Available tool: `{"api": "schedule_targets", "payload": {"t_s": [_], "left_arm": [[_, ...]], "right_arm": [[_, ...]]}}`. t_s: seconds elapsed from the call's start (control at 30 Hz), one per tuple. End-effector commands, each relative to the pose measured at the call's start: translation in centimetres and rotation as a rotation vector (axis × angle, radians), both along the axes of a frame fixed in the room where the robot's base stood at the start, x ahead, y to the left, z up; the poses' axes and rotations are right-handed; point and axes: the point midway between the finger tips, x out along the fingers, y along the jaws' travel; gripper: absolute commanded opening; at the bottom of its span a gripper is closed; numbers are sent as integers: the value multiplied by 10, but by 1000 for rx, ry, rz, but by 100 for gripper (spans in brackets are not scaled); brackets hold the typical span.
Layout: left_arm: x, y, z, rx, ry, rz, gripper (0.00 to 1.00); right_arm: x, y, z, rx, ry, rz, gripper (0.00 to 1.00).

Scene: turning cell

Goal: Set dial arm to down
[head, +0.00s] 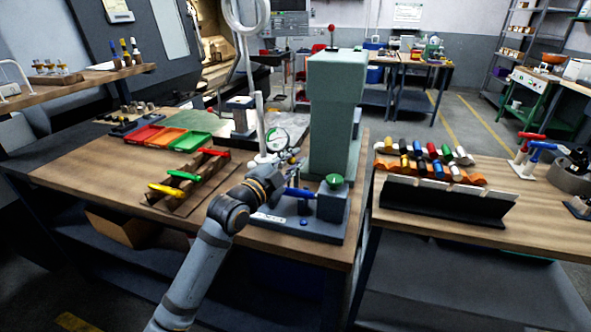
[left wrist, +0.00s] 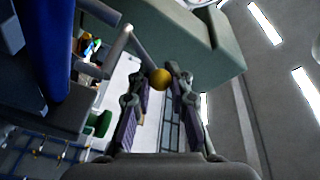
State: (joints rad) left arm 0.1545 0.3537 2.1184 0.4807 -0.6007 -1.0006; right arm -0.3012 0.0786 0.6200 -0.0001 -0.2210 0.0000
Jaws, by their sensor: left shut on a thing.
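My left gripper (head: 290,172) reaches in beside the green press column, next to the round dial gauge (head: 277,138) on its white stand. In the left wrist view, the two fingers (left wrist: 158,84) are closed on a yellow ball knob (left wrist: 161,78). The knob sits at the end of a thin bent grey rod (left wrist: 138,48), which looks like the dial arm. The rod rises from the knob up and to the left in that view. In the head view my gripper and wrist hide the knob and most of the rod.
The tall green press column (head: 335,115) stands close right of my gripper. A blue lever (head: 299,193) and a green knob (head: 334,180) are on its base, close by. A rack with red, green and yellow handles (head: 183,177) lies left. A tool rack (head: 450,198) stands right.

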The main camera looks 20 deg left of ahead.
Motion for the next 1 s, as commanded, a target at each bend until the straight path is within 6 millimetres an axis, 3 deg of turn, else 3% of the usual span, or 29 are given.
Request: {"api": "schedule_targets", "payload": {"t_s": [0.53,0.57,0.73,1.0], "left_arm": [[0,1,-6,3,-8,2,0],[0,1,-6,3,-8,1,22],[0,1,-6,2,-9,1,44],[-1,0,-3,1,-13,0,44]], "right_arm": [[1,-2,-6,-3,-1,1,0],[1,-2,-6,-3,-1,1,0],[1,-3,-6,-3,-2,1,0],[2,-2,-6,-2,-3,0,0]]}}
